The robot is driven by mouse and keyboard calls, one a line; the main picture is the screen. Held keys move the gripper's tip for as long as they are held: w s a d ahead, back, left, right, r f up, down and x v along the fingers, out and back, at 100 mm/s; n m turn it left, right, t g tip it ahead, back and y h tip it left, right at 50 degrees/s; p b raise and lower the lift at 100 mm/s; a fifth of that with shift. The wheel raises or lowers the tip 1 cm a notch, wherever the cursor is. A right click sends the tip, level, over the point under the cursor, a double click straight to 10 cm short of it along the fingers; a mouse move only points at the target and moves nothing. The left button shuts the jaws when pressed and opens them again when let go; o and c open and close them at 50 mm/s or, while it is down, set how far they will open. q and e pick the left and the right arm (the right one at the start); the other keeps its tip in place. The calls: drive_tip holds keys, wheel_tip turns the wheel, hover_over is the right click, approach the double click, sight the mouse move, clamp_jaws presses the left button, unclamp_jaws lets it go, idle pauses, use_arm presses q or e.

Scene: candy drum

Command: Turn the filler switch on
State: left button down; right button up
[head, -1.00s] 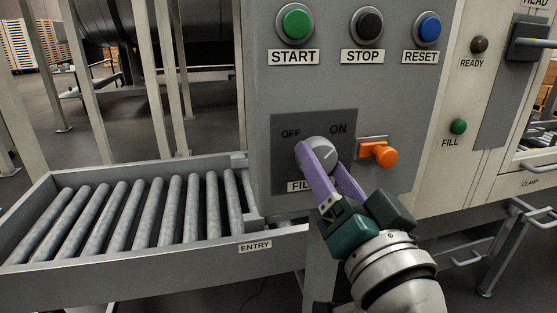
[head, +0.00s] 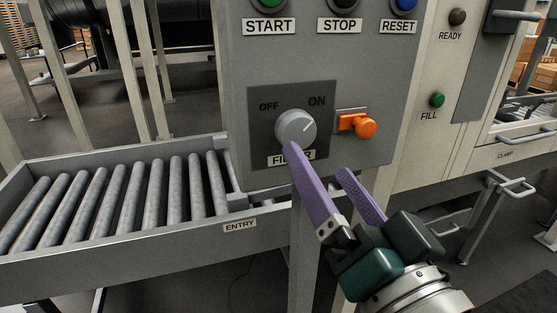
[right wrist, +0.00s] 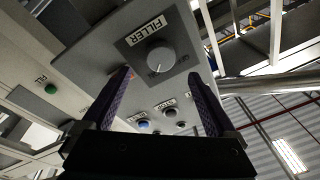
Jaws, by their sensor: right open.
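The filler switch (head: 295,129) is a round grey knob on a dark plate marked OFF at upper left and ON at upper right. Its white line points up and right, toward ON. My right gripper (head: 318,160) has purple fingers, which are open and empty. It is below the knob, with the left fingertip over the FILLER label and the right one lower right. In the right wrist view the knob (right wrist: 160,60) shows between and beyond the spread fingers (right wrist: 160,77), apart from them. My left gripper is not in view.
An orange lever (head: 358,124) sticks out just right of the switch plate. START, STOP and RESET buttons are above. A green FILL light (head: 437,100) is on the panel at right. The roller conveyor (head: 120,205) lies at left, with its ENTRY rail below the panel.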

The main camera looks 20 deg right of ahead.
drive_tip(key=s, duration=0.3)
drive_tip(key=shift+s+f, duration=0.3)
drive_tip(key=shift+s, duration=0.05)
